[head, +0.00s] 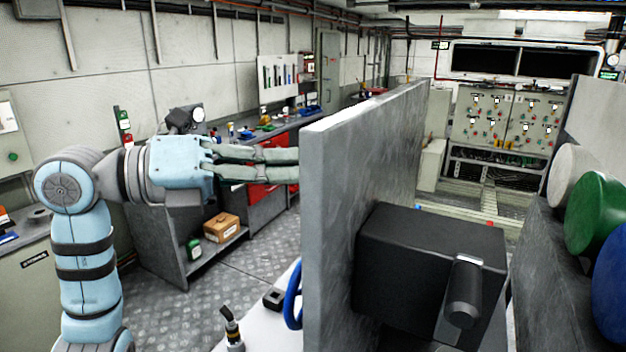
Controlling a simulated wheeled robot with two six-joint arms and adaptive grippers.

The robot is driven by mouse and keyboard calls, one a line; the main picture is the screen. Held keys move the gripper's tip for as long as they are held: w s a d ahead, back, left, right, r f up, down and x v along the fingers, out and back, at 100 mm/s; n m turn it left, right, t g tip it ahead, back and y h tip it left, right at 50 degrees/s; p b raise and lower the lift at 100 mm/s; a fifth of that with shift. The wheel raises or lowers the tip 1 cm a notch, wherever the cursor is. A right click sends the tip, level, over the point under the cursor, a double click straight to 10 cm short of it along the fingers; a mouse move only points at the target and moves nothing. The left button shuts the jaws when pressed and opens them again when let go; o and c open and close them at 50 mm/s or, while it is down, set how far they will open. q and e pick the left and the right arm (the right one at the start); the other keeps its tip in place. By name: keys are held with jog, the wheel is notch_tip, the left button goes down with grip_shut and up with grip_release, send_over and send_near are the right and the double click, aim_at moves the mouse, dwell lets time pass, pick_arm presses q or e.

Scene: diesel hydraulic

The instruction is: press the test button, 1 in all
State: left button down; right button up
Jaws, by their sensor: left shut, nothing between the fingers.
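My left gripper (298,164) reaches in from the left, level, with its fingers shut and empty. Its tips are at the left edge of an upright grey panel (365,150); I cannot tell whether they touch it or pass behind it. A black box (405,265) with a dark cylindrical handle or knob (463,292) sits on the panel's right face. At the right edge, large round caps in white (572,175), green (596,212) and blue (612,285) stick out from a grey surface. No label shows which is the test button. My right gripper is out of view.
A workbench with a red drawer front (268,178) runs along the left wall. A cardboard box (221,227) and a green can (194,249) stand on its low shelf. A control cabinet (505,118) stands at the back.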

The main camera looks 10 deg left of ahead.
pick_arm(q)
jog(key=a, duration=0.1)
jog(key=w+a, duration=0.1)
jog(key=a, duration=0.2)
jog(key=shift+w+a, duration=0.35)
jog(key=shift+w, duration=0.05)
dwell(0.4)
